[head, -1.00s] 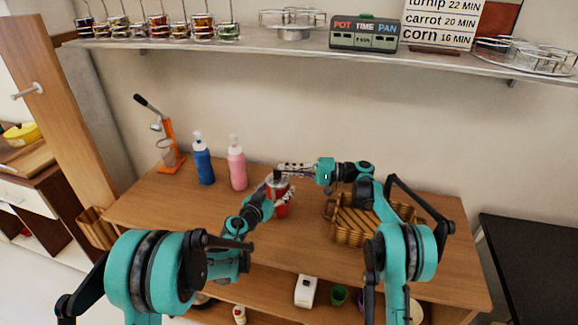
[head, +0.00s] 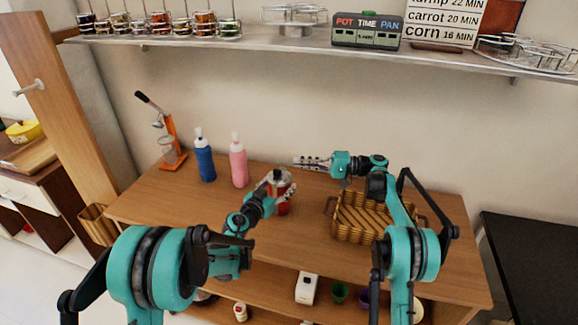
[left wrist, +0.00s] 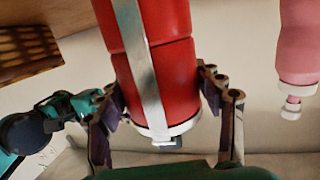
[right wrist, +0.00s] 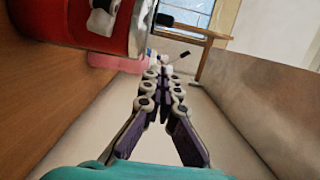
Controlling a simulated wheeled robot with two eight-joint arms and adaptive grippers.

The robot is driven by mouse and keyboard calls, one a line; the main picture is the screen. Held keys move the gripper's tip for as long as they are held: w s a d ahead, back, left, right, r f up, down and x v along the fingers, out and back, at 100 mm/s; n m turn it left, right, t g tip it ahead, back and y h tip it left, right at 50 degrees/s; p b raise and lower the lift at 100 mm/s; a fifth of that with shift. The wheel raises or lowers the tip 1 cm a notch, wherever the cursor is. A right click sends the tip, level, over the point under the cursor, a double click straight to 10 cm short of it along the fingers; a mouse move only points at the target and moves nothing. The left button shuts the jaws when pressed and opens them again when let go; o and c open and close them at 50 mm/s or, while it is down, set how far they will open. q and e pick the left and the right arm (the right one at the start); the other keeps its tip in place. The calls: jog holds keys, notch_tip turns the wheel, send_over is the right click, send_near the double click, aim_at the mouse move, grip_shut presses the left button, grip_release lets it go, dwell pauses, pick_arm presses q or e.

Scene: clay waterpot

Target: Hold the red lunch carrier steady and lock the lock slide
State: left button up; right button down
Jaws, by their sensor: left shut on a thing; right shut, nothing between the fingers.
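The red lunch carrier (head: 284,207) stands on the wooden table with a silvery lid. In the left wrist view, the carrier (left wrist: 172,75) appears inverted, with a metal band along its side and a pale rim. My left gripper (head: 280,190) is shut around its upper part, one finger on each side.
A pink bottle (head: 238,165) and a blue bottle (head: 204,163) stand left of the carrier. A wicker basket (head: 358,222) sits to its right, below my right arm. An orange press (head: 170,140) stands farther left. A shelf (head: 380,58) runs above the table.

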jog(key=d, duration=0.6)
jog(key=shift+s, duration=0.45)
jog(key=shift+d, duration=0.1)
pick_arm(q)
jog(key=o, duration=1.8)
